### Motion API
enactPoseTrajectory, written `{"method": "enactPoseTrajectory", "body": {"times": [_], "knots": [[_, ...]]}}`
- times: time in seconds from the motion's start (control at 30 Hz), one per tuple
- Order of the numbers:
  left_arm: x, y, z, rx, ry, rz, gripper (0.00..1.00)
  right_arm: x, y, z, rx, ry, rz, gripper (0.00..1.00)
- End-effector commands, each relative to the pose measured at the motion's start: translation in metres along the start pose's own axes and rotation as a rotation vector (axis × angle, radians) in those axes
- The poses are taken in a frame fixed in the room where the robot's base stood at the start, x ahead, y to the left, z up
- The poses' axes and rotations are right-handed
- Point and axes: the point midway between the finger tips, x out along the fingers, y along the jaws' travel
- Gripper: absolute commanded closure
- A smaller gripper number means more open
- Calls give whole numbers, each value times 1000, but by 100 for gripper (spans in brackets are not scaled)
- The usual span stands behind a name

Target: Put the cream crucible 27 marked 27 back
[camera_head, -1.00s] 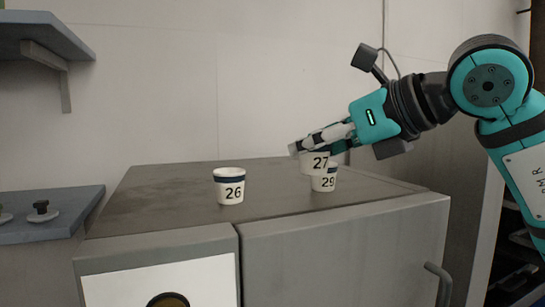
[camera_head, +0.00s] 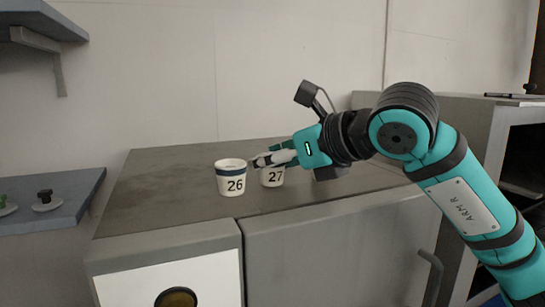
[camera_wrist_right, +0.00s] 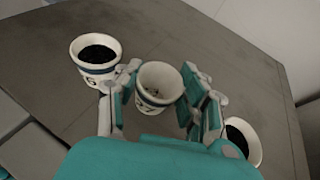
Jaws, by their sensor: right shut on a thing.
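The cream crucible 27 (camera_head: 272,177) is held upright by my right gripper (camera_head: 262,161); its number faces the head camera. In the right wrist view crucible 27 (camera_wrist_right: 158,80) sits between the two fingers and its inside looks pale with a few dark specks. It is just right of crucible 26 (camera_head: 231,178), a white cup with a dark blue band. I cannot tell whether crucible 27 touches the top below it. My left gripper is not in view.
The grey cabinet top (camera_head: 165,175) is clear left of crucible 26. Crucible 26 (camera_wrist_right: 96,58) holds dark material in the wrist view. Another dark-filled crucible (camera_wrist_right: 243,140) stands at the wrist view's lower right.

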Motion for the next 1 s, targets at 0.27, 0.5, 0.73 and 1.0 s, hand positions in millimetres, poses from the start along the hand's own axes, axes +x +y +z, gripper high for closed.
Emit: {"method": "enactPoseTrajectory", "body": {"times": [0.27,0.5,0.73,1.0], "knots": [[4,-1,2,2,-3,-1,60,1,0,-2,0,1,0,51],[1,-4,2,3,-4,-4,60,0,0,0,0,1,0,51],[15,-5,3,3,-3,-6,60,-29,-1,-2,-2,-3,-4,51],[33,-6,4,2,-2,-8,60,-88,0,-2,-2,-3,-3,51]]}}
